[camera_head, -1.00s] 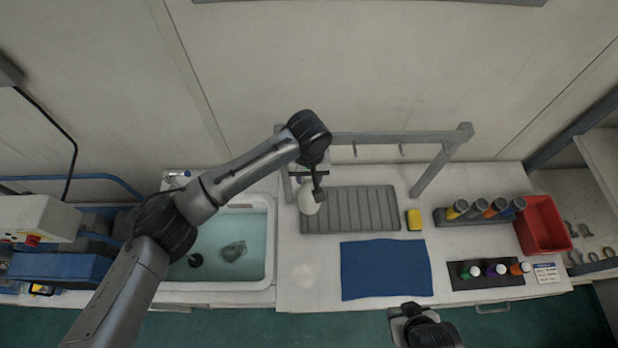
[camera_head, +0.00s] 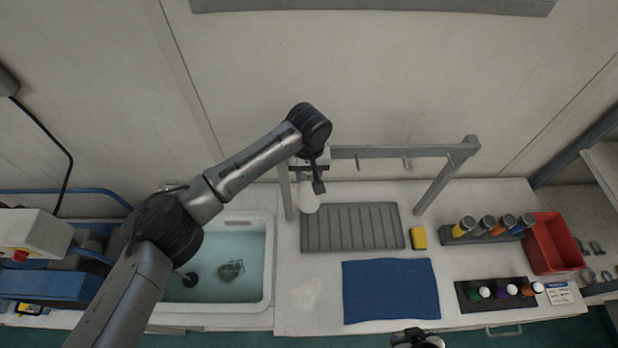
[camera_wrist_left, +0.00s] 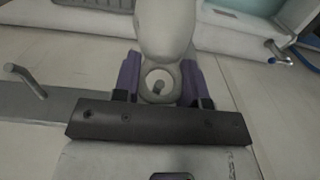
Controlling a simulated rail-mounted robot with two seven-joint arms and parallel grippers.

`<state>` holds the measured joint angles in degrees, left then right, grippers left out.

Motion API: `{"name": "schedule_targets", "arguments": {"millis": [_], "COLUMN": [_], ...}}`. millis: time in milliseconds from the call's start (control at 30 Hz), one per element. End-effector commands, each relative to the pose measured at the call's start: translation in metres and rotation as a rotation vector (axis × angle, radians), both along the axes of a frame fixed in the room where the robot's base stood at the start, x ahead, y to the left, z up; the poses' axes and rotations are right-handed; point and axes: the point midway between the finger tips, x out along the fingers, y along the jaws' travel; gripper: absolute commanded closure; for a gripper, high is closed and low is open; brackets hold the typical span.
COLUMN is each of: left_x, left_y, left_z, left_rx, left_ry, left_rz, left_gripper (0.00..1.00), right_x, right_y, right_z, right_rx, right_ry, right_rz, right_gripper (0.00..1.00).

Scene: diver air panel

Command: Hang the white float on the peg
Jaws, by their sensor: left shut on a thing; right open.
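The white float (camera_head: 308,197) hangs from my left gripper (camera_head: 312,183), close in front of the left part of the grey rack bar (camera_head: 430,151). In the left wrist view the float (camera_wrist_left: 167,28) sits between the two purple-padded fingers (camera_wrist_left: 160,85). A short peg tip shows inside the ring at the float's end. Another peg (camera_wrist_left: 24,78) stands free on the bar, to the left in that view. In the head view two bare pegs (camera_head: 406,163) show on the bar. My right gripper (camera_head: 415,338) is at the bottom edge, mostly cut off.
A ribbed grey drain mat (camera_head: 352,228) lies below the bar, with a yellow sponge (camera_head: 418,238) beside it. A blue cloth (camera_head: 390,290) is in front. A water-filled sink (camera_head: 268,262) is at left; a red bin (camera_head: 552,243) and bottle racks are at right.

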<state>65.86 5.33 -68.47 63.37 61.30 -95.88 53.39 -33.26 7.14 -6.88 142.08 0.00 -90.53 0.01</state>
Motion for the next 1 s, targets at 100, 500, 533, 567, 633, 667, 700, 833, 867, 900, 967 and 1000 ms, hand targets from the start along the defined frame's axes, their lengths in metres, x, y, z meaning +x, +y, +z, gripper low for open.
{"name": "schedule_targets", "arguments": {"millis": [100,500,533,567,633,667,700,833,867,900,967,1000], "left_x": [0.005,0.02,0.021,0.022,0.023,0.023,0.023,0.025,0.025,0.025,0.025,0.025], "left_y": [0.0,0.0,0.0,0.0,0.0,0.0,0.0,0.0,0.0,0.0,0.0,0.0], "left_z": [-0.002,-0.005,-0.005,-0.006,-0.005,-0.005,-0.005,-0.007,-0.007,-0.007,-0.008,-0.008], "left_rx": [-0.001,-0.001,-0.001,-0.001,-0.002,-0.002,-0.002,-0.001,-0.001,-0.001,-0.001,-0.001], "left_ry": [-0.001,0.001,0.001,0.001,0.002,0.002,0.002,0.001,0.001,0.0,0.0,0.0], "left_rz": [0.0,0.0,0.0,0.0,0.001,0.001,0.0,0.0,0.0,0.0,0.0,0.0], "left_gripper": [1.0,1.0,1.0,1.0,1.0,1.0,1.0,1.0,1.0,1.0,1.0,1.0], "right_x": [0.0,0.0,0.0,0.0,0.0,0.0,0.0,0.0,0.0,0.0,0.0,0.0], "right_y": [0.001,0.003,0.003,0.003,0.003,0.003,0.003,0.002,0.002,0.001,0.001,0.0], "right_z": [-0.01,-0.019,-0.019,-0.019,-0.016,-0.015,-0.014,-0.013,-0.012,-0.012,-0.012,-0.012], "right_rx": [0.003,0.009,0.009,0.009,0.009,0.009,0.008,0.007,0.005,0.004,0.002,0.0], "right_ry": [0.0,0.0,0.0,0.0,0.0,0.0,0.0,-0.001,0.0,0.0,-0.001,-0.001], "right_rz": [-0.002,-0.006,-0.006,-0.006,-0.006,-0.005,-0.006,-0.004,-0.004,-0.003,-0.002,0.0], "right_gripper": [0.57,0.57,0.57,0.57,0.57,0.57,0.57,0.57,0.57,0.57,0.57,0.57]}}
